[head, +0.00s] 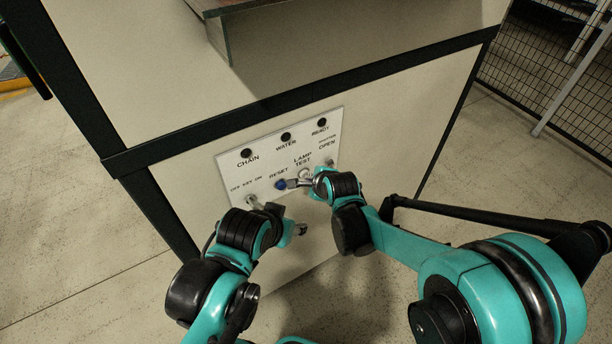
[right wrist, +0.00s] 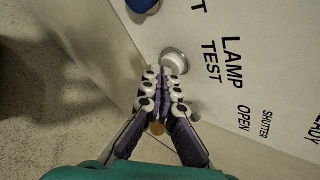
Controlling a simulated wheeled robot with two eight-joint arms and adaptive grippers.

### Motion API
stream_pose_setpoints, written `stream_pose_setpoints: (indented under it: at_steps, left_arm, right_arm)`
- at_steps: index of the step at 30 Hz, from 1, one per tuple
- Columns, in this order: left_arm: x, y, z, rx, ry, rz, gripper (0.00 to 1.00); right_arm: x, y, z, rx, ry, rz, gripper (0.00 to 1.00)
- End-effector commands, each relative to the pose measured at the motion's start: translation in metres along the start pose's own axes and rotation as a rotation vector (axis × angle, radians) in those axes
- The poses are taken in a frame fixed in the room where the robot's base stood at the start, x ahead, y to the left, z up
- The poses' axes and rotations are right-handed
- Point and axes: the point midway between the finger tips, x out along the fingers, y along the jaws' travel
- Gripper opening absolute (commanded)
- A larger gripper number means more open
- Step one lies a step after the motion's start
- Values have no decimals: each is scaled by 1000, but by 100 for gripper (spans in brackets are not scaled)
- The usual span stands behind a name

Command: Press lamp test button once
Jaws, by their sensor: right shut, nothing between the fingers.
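The lamp test button is a white round button (right wrist: 174,60) beside the LAMP TEST label in the right wrist view. In the head view it is small and partly hidden by my right gripper (head: 298,183). That gripper is shut and empty. In the right wrist view its fingertips (right wrist: 172,72) come together at the near edge of the button; I cannot tell whether they touch it. My left gripper (head: 287,219) is in front of the lower left of the panel; its fingers are partly hidden.
A mesh fence (head: 545,60) stands at the right.

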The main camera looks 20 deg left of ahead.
Motion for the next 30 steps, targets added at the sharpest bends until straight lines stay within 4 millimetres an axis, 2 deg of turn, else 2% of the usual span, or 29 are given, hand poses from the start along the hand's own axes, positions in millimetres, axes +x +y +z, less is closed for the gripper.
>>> stream_pose_setpoints:
  at_steps: [14, 30]
  left_arm:
    - [0, 0, 0, 0, 0, 0, 50]
    - [1, 0, 1, 0, 0, 0, 50]
  right_arm:
    - [1, -1, 1, 0, -1, 0, 0]
    - [-11, 8, -8, 0, -1, 0, 0]
